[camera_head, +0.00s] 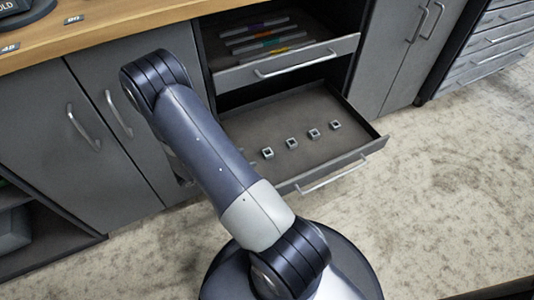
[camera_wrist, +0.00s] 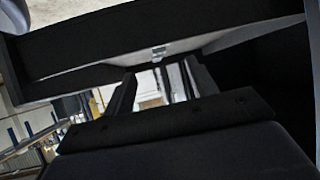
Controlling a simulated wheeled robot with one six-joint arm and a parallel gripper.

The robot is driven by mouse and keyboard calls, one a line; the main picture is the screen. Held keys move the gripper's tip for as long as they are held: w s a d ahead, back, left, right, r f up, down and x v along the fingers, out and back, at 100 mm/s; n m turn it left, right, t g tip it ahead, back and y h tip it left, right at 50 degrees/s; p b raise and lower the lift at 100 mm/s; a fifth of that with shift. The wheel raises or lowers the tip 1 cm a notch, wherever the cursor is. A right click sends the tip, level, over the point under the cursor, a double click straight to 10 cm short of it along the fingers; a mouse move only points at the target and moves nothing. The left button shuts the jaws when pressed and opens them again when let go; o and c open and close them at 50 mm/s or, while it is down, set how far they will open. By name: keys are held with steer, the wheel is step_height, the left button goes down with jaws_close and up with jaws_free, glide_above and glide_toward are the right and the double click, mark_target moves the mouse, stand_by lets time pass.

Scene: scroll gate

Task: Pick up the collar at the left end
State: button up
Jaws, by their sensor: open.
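Several small grey square collars with dark openings stand in a slanting row in the open lower drawer (camera_head: 240,127) in the head view. The leftmost collar I can make out clearly (camera_head: 267,153) is close to the right side of my arm. My arm covers the drawer's left part, so I cannot tell whether another collar is hidden there. My gripper (camera_wrist: 160,82) shows in the wrist view with its two fingers apart and nothing evident between them. In the head view it is hidden behind my arm. No collar is clearly recognisable in the wrist view.
An upper drawer (camera_head: 285,65) with several coloured items is partly open above the lower one. The lower drawer's handle (camera_head: 330,177) faces the open floor (camera_head: 440,190). Grey cabinet doors (camera_head: 110,140) stand left, under a wooden worktop (camera_head: 110,22).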

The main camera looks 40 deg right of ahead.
mark_target(270, 152)
steer(key=b+x, duration=0.4)
steer(key=x, duration=0.6)
steer(key=shift+d+f, duration=0.15)
steer(key=shift+d, duration=0.1)
steer(key=shift+c, duration=0.5)
steer(key=c, duration=1)
steer(key=shift+o, duration=0.2)
